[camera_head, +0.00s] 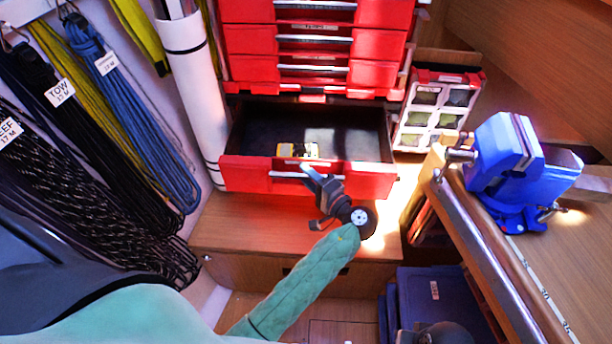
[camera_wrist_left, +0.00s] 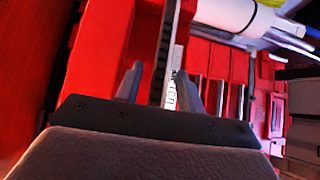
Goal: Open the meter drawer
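The bottom drawer (camera_head: 245,174) of the red cabinet stands pulled out, its dark inside showing. A small yellow and dark device (camera_head: 298,150), probably the meter, lies inside near the front. My left gripper (camera_head: 318,178) is at the middle of the drawer front, by its pale handle strip (camera_head: 285,175). In the left wrist view, the two grey fingers (camera_wrist_left: 158,88) stand apart on either side of a strip with a partly readable label (camera_wrist_left: 171,93). A gap shows beside the left finger; contact at the right finger is unclear.
Several shut red drawers (camera_head: 255,41) are stacked above. Labelled rope coils (camera_head: 135,110) hang at left, beside a white tube (camera_head: 197,95). A blue vise (camera_head: 505,160) stands on the bench at right. A wooden ledge (camera_head: 235,222) lies below the drawer, with blue boxes (camera_head: 435,295) lower right.

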